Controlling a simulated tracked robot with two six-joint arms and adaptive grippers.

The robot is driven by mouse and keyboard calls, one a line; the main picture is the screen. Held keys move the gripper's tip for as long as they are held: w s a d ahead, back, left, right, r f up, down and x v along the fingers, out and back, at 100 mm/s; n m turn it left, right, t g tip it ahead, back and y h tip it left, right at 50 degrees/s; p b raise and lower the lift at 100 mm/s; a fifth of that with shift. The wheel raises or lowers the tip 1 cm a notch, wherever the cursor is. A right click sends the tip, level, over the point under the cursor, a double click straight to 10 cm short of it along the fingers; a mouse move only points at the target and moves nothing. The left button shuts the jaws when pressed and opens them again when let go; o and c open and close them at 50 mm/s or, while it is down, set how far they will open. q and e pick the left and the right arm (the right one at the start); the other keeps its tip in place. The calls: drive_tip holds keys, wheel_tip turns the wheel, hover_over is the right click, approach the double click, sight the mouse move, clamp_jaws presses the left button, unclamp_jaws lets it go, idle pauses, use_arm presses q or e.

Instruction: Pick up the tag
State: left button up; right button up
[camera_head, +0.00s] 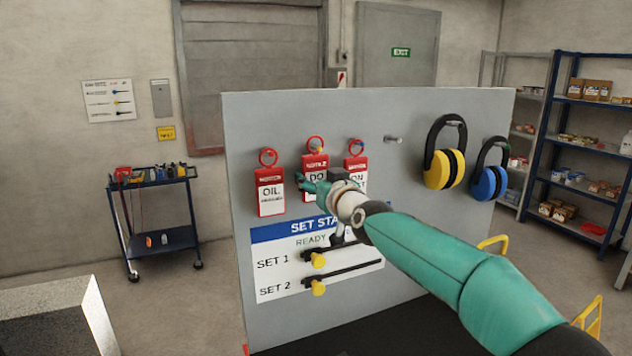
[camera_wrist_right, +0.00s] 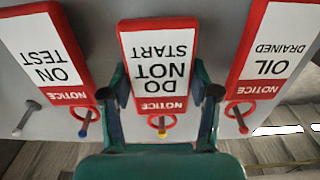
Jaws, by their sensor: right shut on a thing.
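The red and white DO NOT START tag (camera_head: 315,163) hangs by its red ring on a yellow-tipped peg, in the middle of three tags on the grey board. In the right wrist view the tag (camera_wrist_right: 158,60) appears upside down, between the two fingers. My right gripper (camera_head: 318,186) is at the board and shut on this tag, with one finger at each side edge in the wrist view (camera_wrist_right: 160,82). The gripper and arm hide the tag's lower part in the head view. My left gripper is not in view.
The OIL DRAINED tag (camera_head: 270,192) and ON TEST tag (camera_head: 357,170) hang close on either side. An empty peg (camera_head: 392,139), yellow ear defenders (camera_head: 445,155) and blue ones (camera_head: 490,170) are to the right. A status panel (camera_head: 280,262) with yellow-knobbed sliders is below.

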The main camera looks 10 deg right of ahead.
drive_tip(key=s+d+b, duration=0.1)
drive_tip(key=s, duration=0.7)
drive_tip(key=s+d+b, duration=0.2)
drive_tip(key=s, duration=0.7)
drive_tip(key=shift+s+d, duration=0.25)
drive_tip(key=shift+s, duration=0.05)
drive_tip(key=shift+f, duration=0.1)
drive_tip(key=shift+r, duration=0.25)
drive_tip(key=shift+r+p, duration=0.45)
drive_tip(key=shift+p, duration=0.25)
drive_tip(key=s+d, duration=0.1)
drive_tip(key=s, duration=0.6)
drive_tip(key=shift+s+d+p, duration=0.25)
drive_tip(key=shift+s+p, duration=0.15)
drive_tip(key=shift+p, duration=0.05)
